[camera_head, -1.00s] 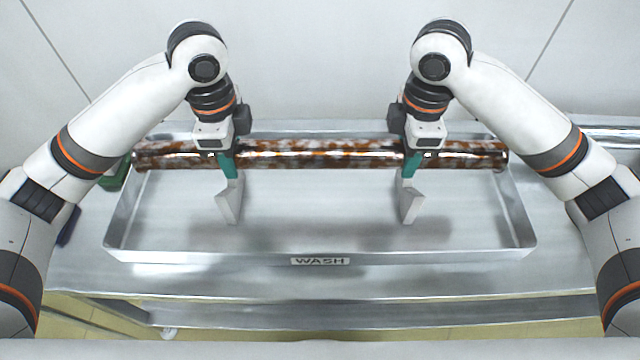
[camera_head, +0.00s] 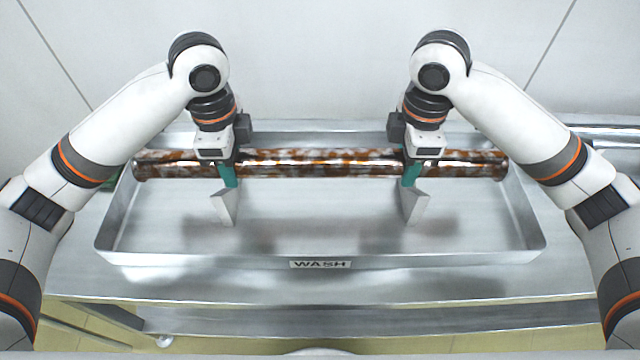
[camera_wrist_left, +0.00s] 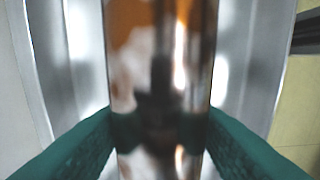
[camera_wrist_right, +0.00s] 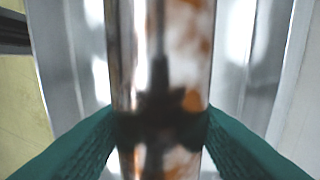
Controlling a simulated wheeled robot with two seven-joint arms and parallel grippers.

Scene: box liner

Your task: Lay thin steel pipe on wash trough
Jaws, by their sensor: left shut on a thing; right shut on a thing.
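The thin steel pipe (camera_head: 320,163) is shiny with brown rust patches and lies level from left to right over the wash trough (camera_head: 320,225), toward its back side. The trough is a shallow metal tray with a WASH label (camera_head: 320,264) on its front wall. My left gripper (camera_head: 228,178) is shut on the pipe left of its middle. My right gripper (camera_head: 411,176) is shut on it toward its right end. In the left wrist view the pipe (camera_wrist_left: 160,60) sits between both green fingers, and likewise in the right wrist view (camera_wrist_right: 160,60). Whether the pipe touches the trough is unclear.
The trough stands on a steel table (camera_head: 330,287) with a bare front strip. Another shiny metal piece (camera_head: 610,135) lies at the back right. A green object (camera_head: 108,184) is mostly hidden behind my left arm. A pale wall stands behind.

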